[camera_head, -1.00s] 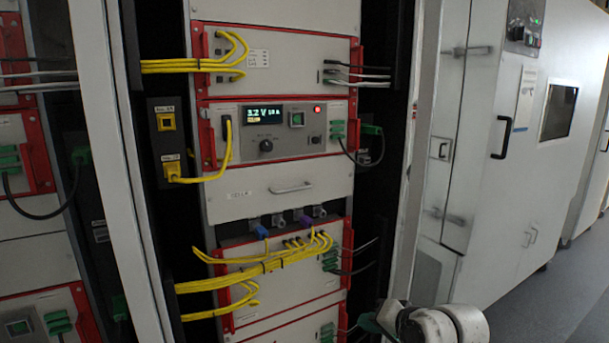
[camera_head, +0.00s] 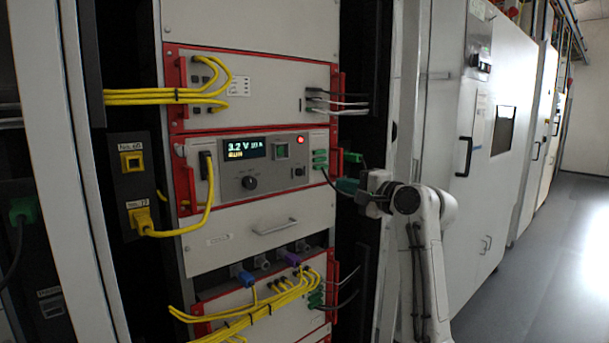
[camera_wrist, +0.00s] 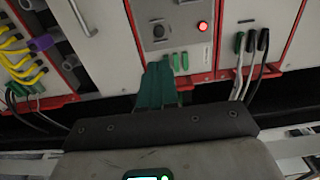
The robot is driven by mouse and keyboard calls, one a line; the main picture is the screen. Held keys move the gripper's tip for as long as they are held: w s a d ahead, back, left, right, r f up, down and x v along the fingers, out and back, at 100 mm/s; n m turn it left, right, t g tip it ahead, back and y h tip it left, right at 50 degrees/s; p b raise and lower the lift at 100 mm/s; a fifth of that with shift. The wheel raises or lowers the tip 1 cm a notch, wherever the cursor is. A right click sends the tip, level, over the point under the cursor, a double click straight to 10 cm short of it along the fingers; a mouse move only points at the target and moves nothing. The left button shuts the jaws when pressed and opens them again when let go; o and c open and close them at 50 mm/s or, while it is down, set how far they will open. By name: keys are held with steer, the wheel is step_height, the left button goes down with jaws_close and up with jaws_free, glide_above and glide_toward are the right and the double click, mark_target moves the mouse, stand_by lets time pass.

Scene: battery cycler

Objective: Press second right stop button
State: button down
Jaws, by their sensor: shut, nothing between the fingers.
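A cycler unit (camera_head: 225,182) with a lit display reading 3.2 V sits in the rack. Its panel has a red lit round button (camera_head: 300,140), a green square button (camera_head: 282,152) and a black knob (camera_head: 249,183). I cannot tell which control is the named stop button. The red button also shows in the wrist view (camera_wrist: 203,27). My gripper (camera_head: 347,186) is to the right of and below that button, by the rack's right edge. In the wrist view its green fingers (camera_wrist: 156,84) are together and empty, below the panel controls. Contact is not visible.
Green connectors (camera_head: 320,160) with dark cables sit at the unit's right edge. Yellow cables (camera_head: 208,212) loop on the left. A drawer handle (camera_head: 275,227) projects below. A white cabinet (camera_head: 455,150) stands right of the rack; open floor (camera_head: 530,280) lies beyond.

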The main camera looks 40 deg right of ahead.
steer(key=shift+w, duration=0.15)
steer(key=p, duration=0.4)
glide_toward(300, 172)
steer(key=w, duration=0.5)
steer(key=shift+w+r, duration=0.1)
steer(key=shift+w, duration=0.85)
steer(key=shift+w, duration=0.1)
